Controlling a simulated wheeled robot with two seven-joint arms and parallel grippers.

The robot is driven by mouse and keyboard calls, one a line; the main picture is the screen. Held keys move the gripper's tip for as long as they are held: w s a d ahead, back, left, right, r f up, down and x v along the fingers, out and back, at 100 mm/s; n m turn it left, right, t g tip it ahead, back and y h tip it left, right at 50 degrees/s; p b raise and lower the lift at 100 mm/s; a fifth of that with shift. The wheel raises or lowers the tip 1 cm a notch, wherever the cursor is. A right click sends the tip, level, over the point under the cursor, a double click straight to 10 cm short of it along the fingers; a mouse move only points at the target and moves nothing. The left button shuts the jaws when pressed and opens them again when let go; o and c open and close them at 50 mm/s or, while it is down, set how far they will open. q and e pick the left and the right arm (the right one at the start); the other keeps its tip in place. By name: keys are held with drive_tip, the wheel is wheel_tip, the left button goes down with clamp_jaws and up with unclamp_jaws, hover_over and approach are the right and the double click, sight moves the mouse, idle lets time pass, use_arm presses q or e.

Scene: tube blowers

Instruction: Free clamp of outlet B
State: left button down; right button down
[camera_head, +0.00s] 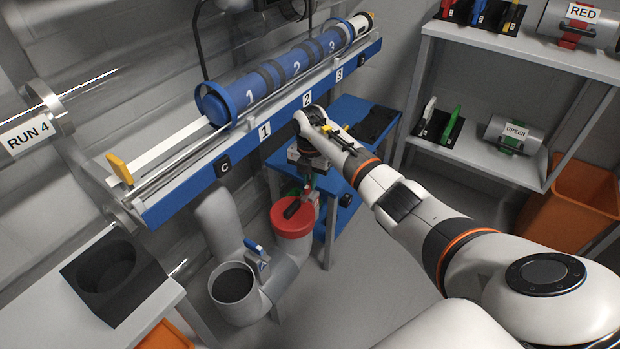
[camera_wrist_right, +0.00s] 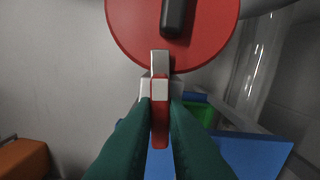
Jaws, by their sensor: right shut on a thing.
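A red round lid (camera_head: 290,222) with a black handle covers the upright grey pipe outlet (camera_head: 287,255) right of the open one. I take this to be outlet B; its letter is not readable. The lid also shows in the right wrist view (camera_wrist_right: 135,30). My right gripper (camera_head: 308,185) reaches down behind the lid. In the right wrist view its dark green fingers (camera_wrist_right: 160,112) are shut on a red and pale clamp lever (camera_wrist_right: 160,88) at the lid's edge. The lever looks upright. The clamp's hook is hard to make out. My left gripper is not in view.
An open grey outlet (camera_head: 233,288) with a blue lever (camera_head: 255,246) stands left of the lid. A blue rail (camera_head: 200,182) with a blue tube (camera_head: 270,82) runs above. A blue table (camera_head: 352,112) stands behind my right wrist, and shelves (camera_head: 480,160) stand at right.

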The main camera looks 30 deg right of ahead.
drive_tip(key=shift+d+r+n, duration=0.1)
drive_tip(key=shift+n, duration=0.7)
drive_tip(key=n, duration=0.4)
drive_tip(key=shift+n+p, duration=0.3)
drive_tip(key=n, duration=0.5)
drive_tip(key=shift+b, duration=0.3)
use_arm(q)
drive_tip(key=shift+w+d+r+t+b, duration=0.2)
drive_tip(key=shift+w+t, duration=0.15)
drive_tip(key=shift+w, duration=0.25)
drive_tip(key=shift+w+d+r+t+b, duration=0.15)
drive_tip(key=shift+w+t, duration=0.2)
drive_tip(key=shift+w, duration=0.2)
use_arm(e)
drive_tip(key=shift+n, duration=2.7)
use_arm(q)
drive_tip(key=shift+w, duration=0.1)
use_arm(e)
drive_tip(key=c, duration=1.5)
unclamp_jaws()
drive_tip(key=shift+o, duration=0.2)
